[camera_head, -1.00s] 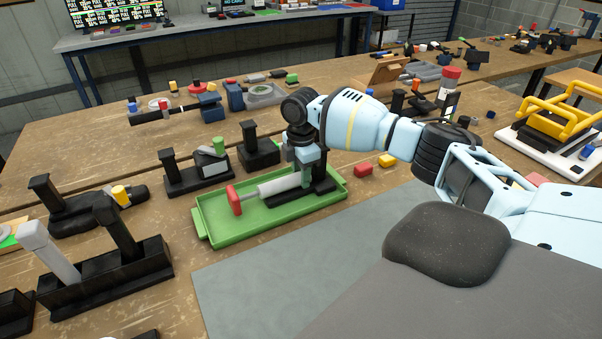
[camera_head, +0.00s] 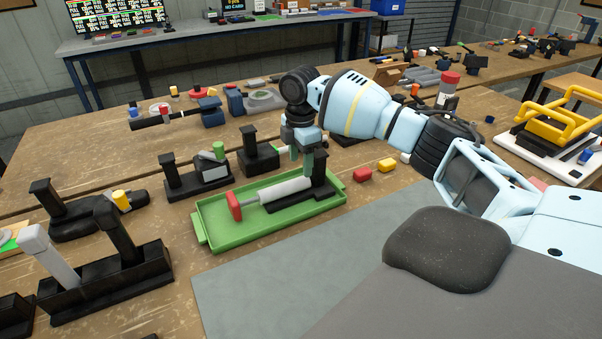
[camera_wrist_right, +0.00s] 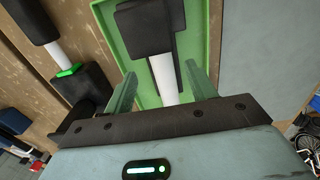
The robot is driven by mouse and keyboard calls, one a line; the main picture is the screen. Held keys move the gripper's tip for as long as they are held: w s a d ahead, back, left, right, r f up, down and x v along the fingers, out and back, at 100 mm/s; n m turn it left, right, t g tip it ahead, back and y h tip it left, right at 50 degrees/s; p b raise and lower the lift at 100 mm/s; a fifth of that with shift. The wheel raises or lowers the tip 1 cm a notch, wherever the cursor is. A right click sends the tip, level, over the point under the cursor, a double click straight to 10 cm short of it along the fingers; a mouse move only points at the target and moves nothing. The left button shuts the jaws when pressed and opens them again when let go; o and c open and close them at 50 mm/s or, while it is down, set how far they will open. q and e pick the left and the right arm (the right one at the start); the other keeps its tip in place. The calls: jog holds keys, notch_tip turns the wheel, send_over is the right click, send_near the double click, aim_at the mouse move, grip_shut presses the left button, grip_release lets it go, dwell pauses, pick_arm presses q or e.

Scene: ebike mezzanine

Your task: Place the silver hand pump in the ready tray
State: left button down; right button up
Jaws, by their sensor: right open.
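A black piece with an upright post (camera_head: 320,165) is beside the barrel at the tray's right end. My right gripper (camera_head: 308,165) is open and above that end of the tray, apart from the pump as far as I can tell. In the right wrist view, the open fingers (camera_wrist_right: 160,88) stand on either side of the pale barrel (camera_wrist_right: 164,75), over the tray (camera_wrist_right: 108,14). My left gripper is out of view.
Black stands (camera_head: 195,178) are behind and left of the tray, with a larger black holder (camera_head: 105,280) at front left. A red block (camera_head: 362,174) and a yellow block (camera_head: 388,165) lie right of it. The grey mat (camera_head: 270,285) in front is clear.

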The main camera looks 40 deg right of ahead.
aim_at(301, 178)
notch_tip(301, 178, up, 6)
jog(key=shift+f, duration=0.1)
